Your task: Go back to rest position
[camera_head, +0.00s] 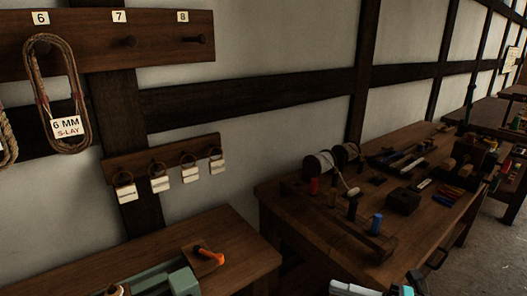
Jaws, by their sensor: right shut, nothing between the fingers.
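My right gripper (428,270) shows at the bottom edge, right of centre, in the head view. Its dark fingers are shut and hold nothing. Part of my white arm with a cyan band shows beside it, cut off by the frame edge. The gripper appears in front of the lower side of the right-hand workbench (345,240); I cannot tell the gap between them. My left gripper is not in view.
The workbench carries spools (320,163), a blue peg (376,222) and several tools. A nearer bench (245,262) at lower left holds a green machine (150,284). A coiled rope (42,60) hangs from the numbered peg rail (155,38). Floor shows at far right.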

